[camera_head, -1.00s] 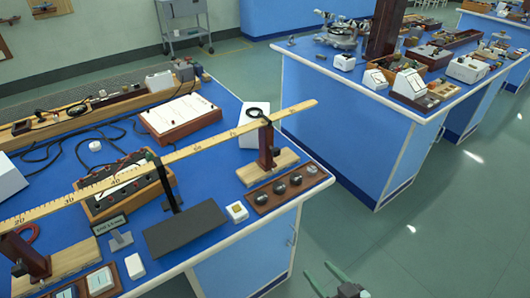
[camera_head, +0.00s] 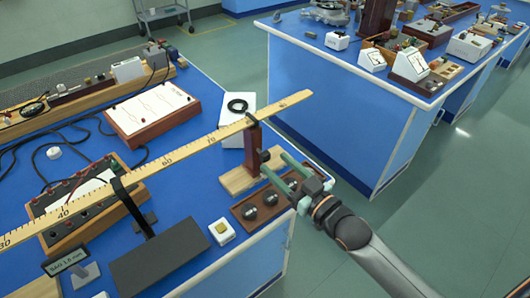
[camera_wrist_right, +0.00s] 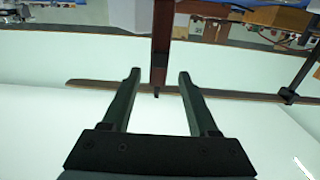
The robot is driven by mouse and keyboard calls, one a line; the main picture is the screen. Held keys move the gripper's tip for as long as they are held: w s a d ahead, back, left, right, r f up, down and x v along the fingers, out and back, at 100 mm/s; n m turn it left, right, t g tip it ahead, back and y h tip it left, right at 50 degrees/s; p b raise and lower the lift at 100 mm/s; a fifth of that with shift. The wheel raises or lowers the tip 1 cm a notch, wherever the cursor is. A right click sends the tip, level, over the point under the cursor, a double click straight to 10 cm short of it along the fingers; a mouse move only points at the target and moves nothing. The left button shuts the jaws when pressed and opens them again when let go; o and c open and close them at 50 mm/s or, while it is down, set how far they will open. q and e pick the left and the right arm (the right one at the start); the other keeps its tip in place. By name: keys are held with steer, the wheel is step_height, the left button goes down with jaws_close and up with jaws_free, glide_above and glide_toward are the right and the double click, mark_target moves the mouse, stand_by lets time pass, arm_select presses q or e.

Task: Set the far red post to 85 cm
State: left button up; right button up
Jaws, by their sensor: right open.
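The far red post (camera_head: 253,148) stands upright on a wooden base (camera_head: 238,181), under the wooden metre rule (camera_head: 185,152) near its far end. It meets the rule past the 70 mark; I cannot read the exact scale value there. My right gripper (camera_head: 275,163) is open and empty, just right of the post, fingers pointing at it. In the right wrist view the post (camera_wrist_right: 161,45) appears between and beyond the open fingertips (camera_wrist_right: 159,75), with the rule (camera_wrist_right: 230,95) crossing it. The near post and my left gripper are out of view.
A dark tray of metal weights (camera_head: 268,203) and a white block (camera_head: 221,231) lie near the bench edge. A white box (camera_head: 236,117) with a black ring stands behind the post. Floor lies to the right.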

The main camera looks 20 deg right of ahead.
mark_target(267, 156)
steer(key=x, duration=0.5)
steer(key=shift+w+a, duration=0.1)
steer(key=shift+w, duration=0.2)
jaws_close()
stand_by(1.2)
